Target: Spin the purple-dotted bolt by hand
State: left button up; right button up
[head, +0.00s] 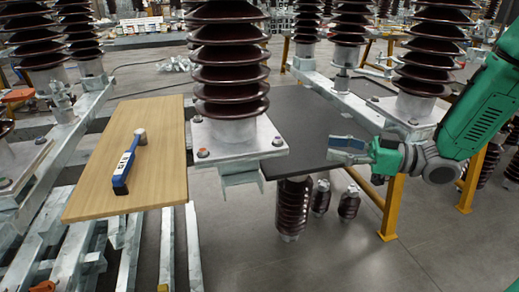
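The central brown ribbed insulator (230,75) stands upright on a grey metal flange plate (240,150). Bolts show on this plate: one at the front left corner (203,153), one at the front right corner (277,141) and one at the back left (197,118). I cannot make out a purple dot on any of them at this size. My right gripper (338,150) is to the right of the plate, over the dark board, with its fingers pointing left, apart from the bolts. Its finger opening is too small to judge. My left gripper is out of view.
A wooden board (160,180) left of the insulator carries a blue torque wrench (128,165). A dark board (310,125) lies on the right. More insulators (435,50) stand around on metal rails, with yellow legs (392,208) below. Small insulators (292,208) stand on the floor.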

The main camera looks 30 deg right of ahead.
aim_at(278, 138)
jog(key=b+x, duration=0.3)
jog(key=x, duration=1)
jog(key=shift+w+b, duration=0.15)
jog(key=shift+b, duration=0.2)
jog(key=shift+d, duration=0.1)
grip_shut()
